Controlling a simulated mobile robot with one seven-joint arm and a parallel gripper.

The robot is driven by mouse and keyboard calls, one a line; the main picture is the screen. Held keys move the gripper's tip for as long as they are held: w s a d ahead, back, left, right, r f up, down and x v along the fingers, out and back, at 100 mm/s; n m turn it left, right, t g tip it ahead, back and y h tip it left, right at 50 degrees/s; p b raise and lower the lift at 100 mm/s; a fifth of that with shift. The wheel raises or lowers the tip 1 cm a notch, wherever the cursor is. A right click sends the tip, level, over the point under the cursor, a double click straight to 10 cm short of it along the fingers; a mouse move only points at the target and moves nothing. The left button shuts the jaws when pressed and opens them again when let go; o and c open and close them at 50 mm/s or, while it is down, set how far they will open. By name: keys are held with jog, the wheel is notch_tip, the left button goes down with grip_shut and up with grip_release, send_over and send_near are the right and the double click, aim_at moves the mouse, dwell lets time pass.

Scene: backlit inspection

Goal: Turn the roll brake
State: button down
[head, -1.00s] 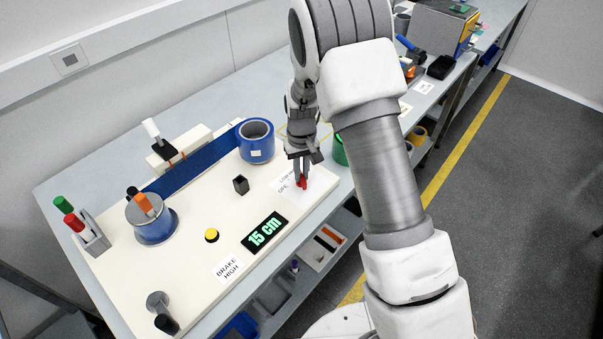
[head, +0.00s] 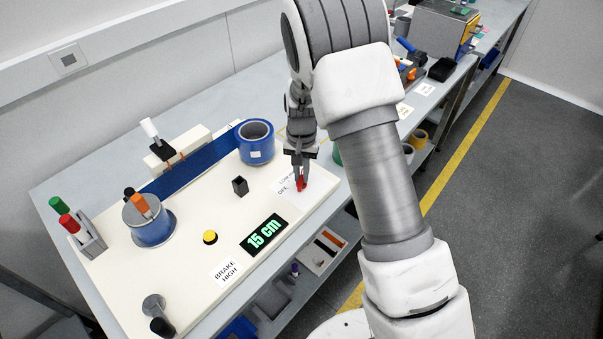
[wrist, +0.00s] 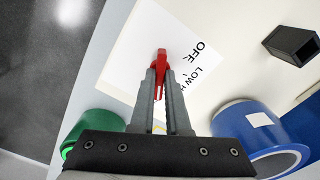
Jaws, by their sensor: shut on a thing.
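The roll brake's red knob (head: 300,184) stands on a white label with OFF and LOW markings, at the right end of the cream panel (head: 200,276). It also shows in the wrist view (wrist: 161,62), between the fingertips. My gripper (head: 299,176) points down at it, and its two grey fingers (wrist: 160,85) are shut on the red knob. The fingers hide part of the knob and part of the label.
A display (head: 264,235) reads 15 cm, beside a yellow button (head: 210,237). A black square post (head: 240,186) stands left of the knob. A green roll (wrist: 95,130) is close to my gripper. A crank (head: 155,310) stands at the panel's near end.

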dwell(0.3)
jog(key=c, duration=0.9)
grip_release()
jog(key=shift+r, duration=0.1)
notch_tip(320, 180, up, 17)
jog(key=shift+r, duration=0.15)
